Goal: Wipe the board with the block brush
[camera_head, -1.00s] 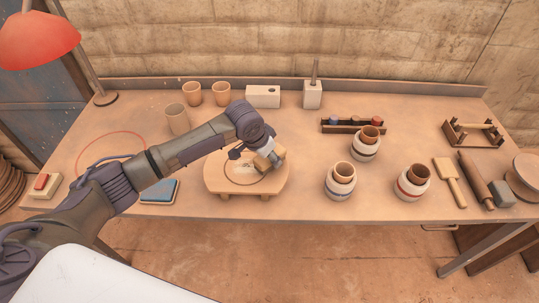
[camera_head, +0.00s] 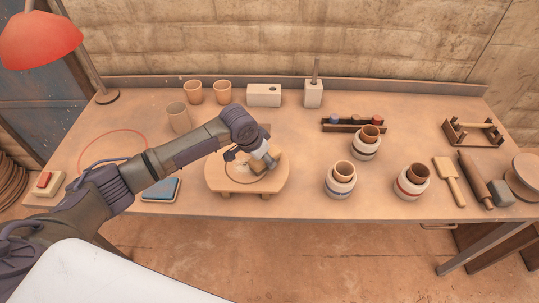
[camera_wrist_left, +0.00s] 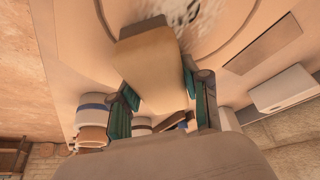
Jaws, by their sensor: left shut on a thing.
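The round wooden board (camera_head: 222,186) stands on low feet near the table's front edge, with a dark ring mark on its face. My left gripper (camera_head: 266,159) is over the board's right half, shut on the block brush (camera_head: 278,161). In the left wrist view the brush (camera_wrist_left: 152,58) is a tan wooden block between the teal finger pads (camera_wrist_left: 160,92). Pale smears show on the board (camera_wrist_left: 215,25) beside it. The brush's underside is hidden, so I cannot tell whether it touches the board. My right gripper is out of view.
A blue pad (camera_head: 161,190) lies left of the board. Clay cups (camera_head: 222,91) and a white block (camera_head: 264,95) stand behind. Banded jars (camera_head: 340,181) stand to the right, near a dark rack (camera_head: 352,126). Some table between board and jars is clear.

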